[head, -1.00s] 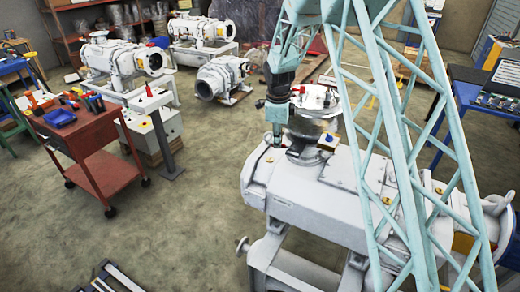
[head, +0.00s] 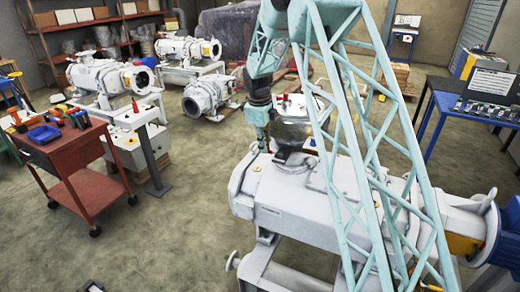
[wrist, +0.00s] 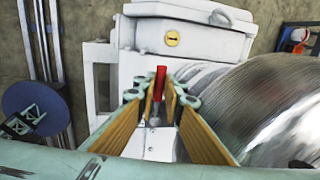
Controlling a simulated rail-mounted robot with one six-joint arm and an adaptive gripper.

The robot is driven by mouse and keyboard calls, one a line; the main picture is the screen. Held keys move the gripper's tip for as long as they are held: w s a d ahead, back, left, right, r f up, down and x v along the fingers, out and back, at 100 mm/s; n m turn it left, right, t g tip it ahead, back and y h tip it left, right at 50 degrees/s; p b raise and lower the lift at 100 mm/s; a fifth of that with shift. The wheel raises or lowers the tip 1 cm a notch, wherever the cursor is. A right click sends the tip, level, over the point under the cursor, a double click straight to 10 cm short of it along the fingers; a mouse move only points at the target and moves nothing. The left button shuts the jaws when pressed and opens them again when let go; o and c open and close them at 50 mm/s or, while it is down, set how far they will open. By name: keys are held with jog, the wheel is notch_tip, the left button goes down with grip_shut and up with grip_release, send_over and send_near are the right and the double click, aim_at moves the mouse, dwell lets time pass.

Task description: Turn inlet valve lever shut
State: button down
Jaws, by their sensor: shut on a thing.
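The valve lever has a red handle (wrist: 160,82) that stands between my fingertips in the wrist view. My gripper (wrist: 158,98) is shut on this handle, with tan pads on both fingers. The lever's grey lower part is seen between the fingers. A large shiny metal cylinder (wrist: 275,105) is close to the right of my gripper. In the head view my gripper (head: 263,146) is low beside the metal inlet body (head: 291,130) on top of the white pump (head: 300,205). The lever is hidden there, so its angle cannot be told.
A red tool cart (head: 65,155) stands at the left. A blue table (head: 435,120) is at the right. Other white pumps (head: 100,78) stand at the back. The floor between the cart and the pump is clear.

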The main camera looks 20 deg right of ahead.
jog(key=c, duration=2.7)
grip_release()
jog(key=shift+r, duration=0.1)
jog(key=shift+s+a+r, duration=0.15)
jog(key=shift+s+r, duration=0.05)
jog(key=shift+r, duration=1.1)
jog(key=shift+s+a+r, duration=0.15)
jog(key=shift+a+r, duration=0.05)
jog(key=shift+r, duration=1.05)
jog(key=shift+s+a+r, duration=0.15)
jog(key=shift+s+r, duration=0.05)
jog(key=shift+r, duration=1.1)
